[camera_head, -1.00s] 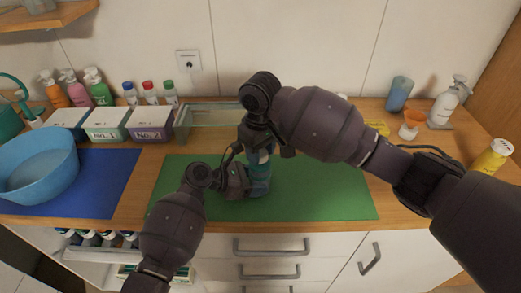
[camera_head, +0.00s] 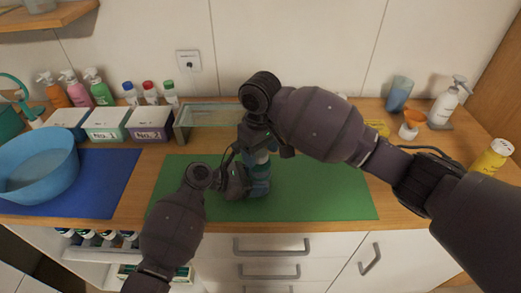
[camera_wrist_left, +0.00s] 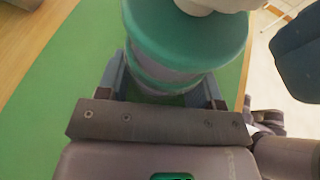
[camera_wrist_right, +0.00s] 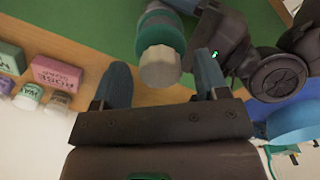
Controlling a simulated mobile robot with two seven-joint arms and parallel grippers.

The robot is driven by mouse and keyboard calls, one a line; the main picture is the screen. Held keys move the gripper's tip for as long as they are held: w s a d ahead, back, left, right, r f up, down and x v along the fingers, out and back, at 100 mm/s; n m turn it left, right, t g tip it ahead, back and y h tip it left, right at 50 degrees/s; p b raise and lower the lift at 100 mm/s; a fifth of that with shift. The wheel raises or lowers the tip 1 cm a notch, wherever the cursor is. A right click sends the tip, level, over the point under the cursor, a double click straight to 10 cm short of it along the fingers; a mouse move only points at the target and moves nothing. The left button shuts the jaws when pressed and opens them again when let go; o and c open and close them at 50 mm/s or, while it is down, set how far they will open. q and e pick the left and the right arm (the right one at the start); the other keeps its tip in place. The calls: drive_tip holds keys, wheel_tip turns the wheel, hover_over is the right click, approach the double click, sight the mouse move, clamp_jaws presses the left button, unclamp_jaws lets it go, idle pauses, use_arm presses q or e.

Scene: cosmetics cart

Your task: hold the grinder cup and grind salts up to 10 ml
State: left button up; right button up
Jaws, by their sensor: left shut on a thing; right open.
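The grinder cup (camera_head: 260,183) is teal with a grey band and stands upright over the green mat (camera_head: 320,195). Its white top knob (camera_wrist_right: 160,68) shows in the right wrist view. My left gripper (camera_head: 246,184) is shut around the cup's body; in the left wrist view its fingers (camera_wrist_left: 168,95) press on both sides of the teal and grey cup (camera_wrist_left: 180,50). My right gripper (camera_head: 264,146) is above the cup, pointing down. In the right wrist view its fingers (camera_wrist_right: 160,85) are open with the knob between and beyond them, apart from it. Any salt or level inside is hidden.
A blue basin (camera_head: 38,165) stands on a blue mat (camera_head: 105,180) at left. Labelled boxes (camera_head: 150,123), bottles (camera_head: 98,88) and a glass tray (camera_head: 210,115) line the back. An orange funnel (camera_head: 414,117) and yellow bottle (camera_head: 491,157) are at right. The mat's right part is clear.

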wheel_tip(320, 180, up, 12)
idle(0.6)
idle(0.5)
drive_tip(key=w+a+f+t+y, duration=0.2)
drive_tip(key=w+f+t+y, duration=0.4)
drive_tip(key=w, duration=0.3)
drive_tip(key=n+g+y, duration=0.5)
drive_tip(key=n+y, duration=0.4)
drive_tip(key=y, duration=0.3)
approach(261, 152)
drive_tip(key=a, duration=1)
drive_tip(key=shift+w+a+f, duration=0.1)
drive_tip(key=shift+w+f, duration=0.05)
drive_tip(key=shift+w, duration=0.1)
